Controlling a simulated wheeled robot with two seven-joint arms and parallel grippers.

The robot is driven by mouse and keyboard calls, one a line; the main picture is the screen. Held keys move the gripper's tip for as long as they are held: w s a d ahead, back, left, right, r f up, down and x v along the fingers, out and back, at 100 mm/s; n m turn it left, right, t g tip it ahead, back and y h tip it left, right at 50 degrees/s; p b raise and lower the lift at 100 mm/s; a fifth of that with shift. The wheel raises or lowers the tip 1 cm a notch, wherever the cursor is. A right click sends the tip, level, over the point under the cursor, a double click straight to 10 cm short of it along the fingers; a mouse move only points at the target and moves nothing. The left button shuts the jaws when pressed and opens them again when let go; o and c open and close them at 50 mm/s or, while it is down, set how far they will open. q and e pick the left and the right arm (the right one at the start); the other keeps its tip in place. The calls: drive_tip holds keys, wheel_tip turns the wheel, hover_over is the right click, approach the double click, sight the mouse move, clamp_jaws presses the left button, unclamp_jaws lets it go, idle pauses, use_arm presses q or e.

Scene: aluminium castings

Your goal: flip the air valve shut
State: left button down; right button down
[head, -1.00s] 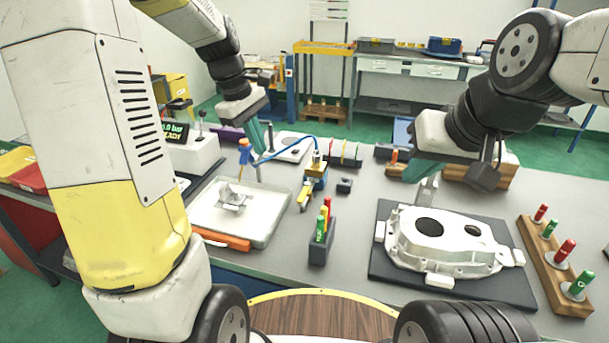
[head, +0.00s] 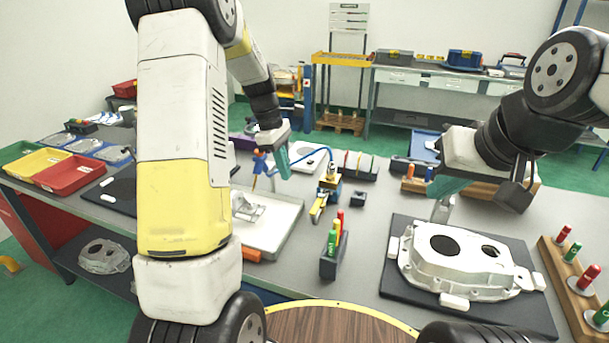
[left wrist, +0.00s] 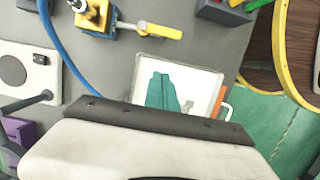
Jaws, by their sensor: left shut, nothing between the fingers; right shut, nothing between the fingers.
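The air valve (head: 331,184) stands on the bench as a blue block with a brass-coloured fitting on top and a blue hose. Its yellow lever (head: 318,208) sticks out toward the front of the bench. In the left wrist view the lever (left wrist: 152,31) points right, away from the valve's blue body (left wrist: 97,22). My left gripper (head: 286,172), with teal fingers, is shut and empty. It is left of the valve and apart from it, over the far side of the white tray. My right gripper (head: 443,190) is shut and empty above the back of the casting.
The white tray (head: 283,236) holding a small part lies left of the valve. A dark marker holder (head: 333,262) stands in front of it, and a small dark block (head: 358,199) sits to its right. The large casting (head: 460,262) lies on a dark mat further right.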

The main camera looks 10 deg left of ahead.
sight(317, 205)
use_arm(q)
drive_tip(key=x, duration=0.8)
drive_tip(key=shift+f, duration=0.35)
drive_tip(key=d, duration=0.3)
drive_tip(key=shift+s+d+f, duration=0.1)
drive_tip(key=shift+s+d, duration=0.1)
drive_tip(key=shift+s, duration=0.15)
drive_tip(key=shift+d, duration=0.35)
drive_tip(key=shift+d, duration=0.15)
